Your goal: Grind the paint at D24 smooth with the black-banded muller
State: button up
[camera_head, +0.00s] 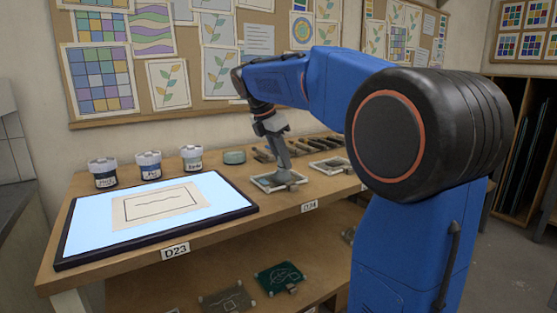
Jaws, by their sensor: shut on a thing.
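My gripper (278,146) points down at the back-middle of the bench, over a pale framed slab (262,187) near the D24 label (309,206). It is shut on a small grey thing, apparently a muller (284,177), whose foot is at or just over the slab. The view is too small to show a black band on it, or whether it touches the slab. Any paint on the slab is too small to make out, and the gripper hides part of the slab.
A second framed slab (343,164) lies to the right, with a row of dark tools (300,147) behind.

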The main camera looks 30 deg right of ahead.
jog(key=shift+d, duration=0.35)
jog(key=shift+w+d, duration=0.45)
jog(key=shift+w, duration=0.25)
jog(key=shift+w+a, duration=0.5)
jog(key=shift+w, duration=0.1)
jog(key=shift+s+a, duration=0.1)
jog(key=shift+a, duration=1)
jog(key=shift+s+a, duration=0.5)
jog(key=shift+s, duration=0.1)
jog(key=shift+s+d, duration=0.6)
jog(key=shift+s, duration=0.05)
jog(key=shift+w+d, duration=0.1)
jog(key=shift+d, duration=0.95)
jog(key=shift+w+d, duration=0.5)
jog(key=shift+w, duration=0.15)
